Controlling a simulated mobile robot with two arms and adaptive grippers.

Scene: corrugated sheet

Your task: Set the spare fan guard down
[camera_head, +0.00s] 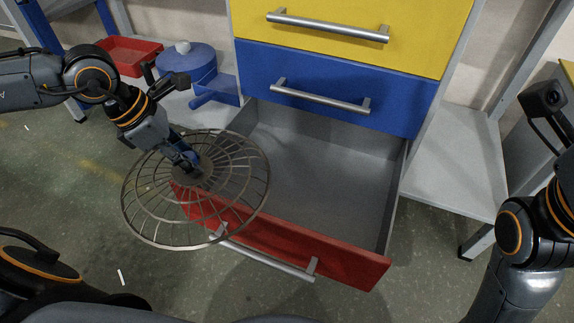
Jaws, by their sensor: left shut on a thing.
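A round wire fan guard (237,184) with a bronze-grey ring and spokes hangs level below my left gripper (190,165). The left gripper is shut on the guard's middle. The guard is above the left end of an open red-fronted drawer (330,256) and covers part of the drawer's front from view. The drawer's grey inside (320,165) looks empty where it shows. My right arm is at the right edge, and its gripper is not in view.
A closed blue drawer (335,85) and a yellow drawer (400,30) are above the open one. A blue lidded pot (187,62) and a red tray (128,52) stand at the back left. A grey shelf (455,165) at the right is bare.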

